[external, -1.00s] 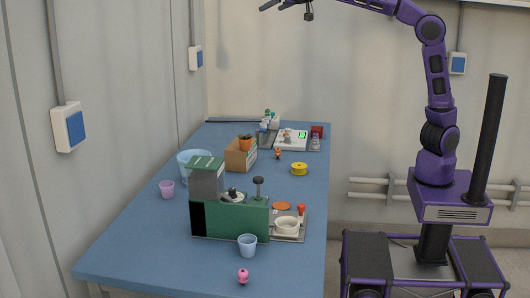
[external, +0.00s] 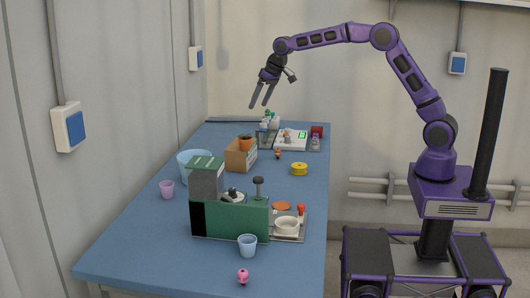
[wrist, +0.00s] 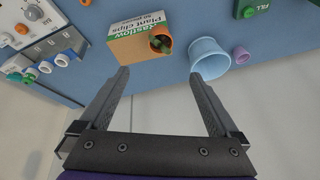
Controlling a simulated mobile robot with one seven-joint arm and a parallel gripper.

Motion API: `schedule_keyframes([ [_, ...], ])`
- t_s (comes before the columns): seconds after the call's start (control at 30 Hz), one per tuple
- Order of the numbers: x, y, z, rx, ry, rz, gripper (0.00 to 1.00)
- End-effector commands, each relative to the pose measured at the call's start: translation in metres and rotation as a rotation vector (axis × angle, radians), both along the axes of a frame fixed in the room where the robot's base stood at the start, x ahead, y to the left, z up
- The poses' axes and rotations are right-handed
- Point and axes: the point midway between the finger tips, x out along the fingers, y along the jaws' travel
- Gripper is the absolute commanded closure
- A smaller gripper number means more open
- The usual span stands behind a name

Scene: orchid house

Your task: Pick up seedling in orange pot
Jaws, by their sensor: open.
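The orange pot (external: 246,142) shows at the top of a cardboard box on the blue table; I cannot tell whether it is on the box or in it. In the wrist view the orange pot (wrist: 157,35) shows at the box's edge, with the green seedling (wrist: 164,46) in its mouth. My gripper (external: 259,105) is open and empty, pointing down, well above the table and higher than the pot. In the wrist view the pot appears just beyond the gap between my fingertips (wrist: 159,73).
The cardboard box (external: 235,158) stands beside a light blue bucket (external: 186,163). A green machine (external: 230,218) stands nearer the front. A yellow spool (external: 299,169) and a small orange-topped item (external: 278,154) are to the right. A white device (external: 292,146) is at the back.

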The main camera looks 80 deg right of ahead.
Motion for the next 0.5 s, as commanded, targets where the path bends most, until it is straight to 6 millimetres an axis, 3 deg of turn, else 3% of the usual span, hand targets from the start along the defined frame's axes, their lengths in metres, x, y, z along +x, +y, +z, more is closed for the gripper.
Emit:
schedule_keyframes([
  [0.3,0.027,-0.003,-0.066,-0.001,0.004,0.000,0.03],
  [0.5,0.039,-0.004,-0.093,-0.002,0.002,0.000,0.03],
])
